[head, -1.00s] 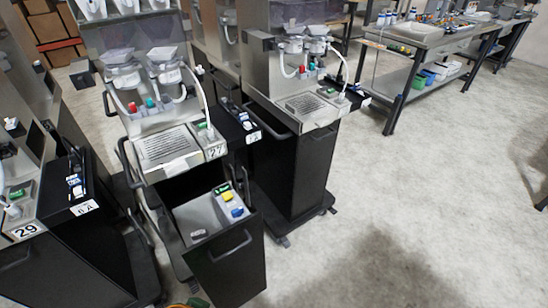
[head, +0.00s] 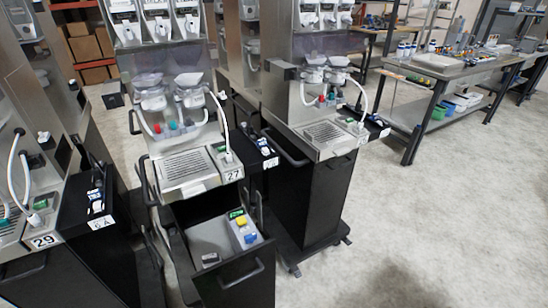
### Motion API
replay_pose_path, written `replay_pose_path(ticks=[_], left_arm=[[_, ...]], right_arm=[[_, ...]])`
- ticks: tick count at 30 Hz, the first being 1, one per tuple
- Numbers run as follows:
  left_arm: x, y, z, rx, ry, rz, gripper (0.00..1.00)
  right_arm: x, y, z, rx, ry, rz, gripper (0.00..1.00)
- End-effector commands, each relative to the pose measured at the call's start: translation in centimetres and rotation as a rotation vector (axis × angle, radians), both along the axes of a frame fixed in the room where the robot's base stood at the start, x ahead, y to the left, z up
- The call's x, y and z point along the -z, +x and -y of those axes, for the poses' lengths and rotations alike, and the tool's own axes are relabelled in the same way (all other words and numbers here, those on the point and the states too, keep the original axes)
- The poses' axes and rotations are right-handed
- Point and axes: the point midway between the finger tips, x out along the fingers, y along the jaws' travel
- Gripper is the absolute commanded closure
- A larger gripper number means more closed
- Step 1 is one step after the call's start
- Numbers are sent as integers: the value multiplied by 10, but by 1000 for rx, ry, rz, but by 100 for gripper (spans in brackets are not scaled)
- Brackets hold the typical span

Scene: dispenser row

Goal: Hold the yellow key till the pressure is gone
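The yellow key (head: 241,220) sits on a small grey control box (head: 234,231) in the open drawer of the dispenser marked 27. A green display (head: 236,213) is above the key on the same box, and a blue key (head: 250,238) is below it. The display's text is too small to read. Nothing touches the yellow key. Neither of my grippers is in view.
The open black drawer (head: 240,284) juts out from dispenser 27 (head: 187,170). Dispenser 29 (head: 42,241) stands at left and another dispenser (head: 327,137) at right. A workbench (head: 450,68) is at the back right. The floor (head: 420,220) at right is clear.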

Motion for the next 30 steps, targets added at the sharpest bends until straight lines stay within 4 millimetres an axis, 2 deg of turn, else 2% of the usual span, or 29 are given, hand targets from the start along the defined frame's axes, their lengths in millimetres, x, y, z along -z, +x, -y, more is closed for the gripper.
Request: replay_pose_path(ticks=[2, 7, 8, 16, 30], left_arm=[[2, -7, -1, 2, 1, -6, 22], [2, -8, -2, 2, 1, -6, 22], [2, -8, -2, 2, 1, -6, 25], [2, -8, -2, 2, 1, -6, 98], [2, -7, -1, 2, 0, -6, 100]], right_arm=[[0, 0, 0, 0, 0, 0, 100], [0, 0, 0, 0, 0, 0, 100], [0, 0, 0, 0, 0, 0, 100], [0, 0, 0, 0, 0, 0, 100], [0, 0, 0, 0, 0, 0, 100]])
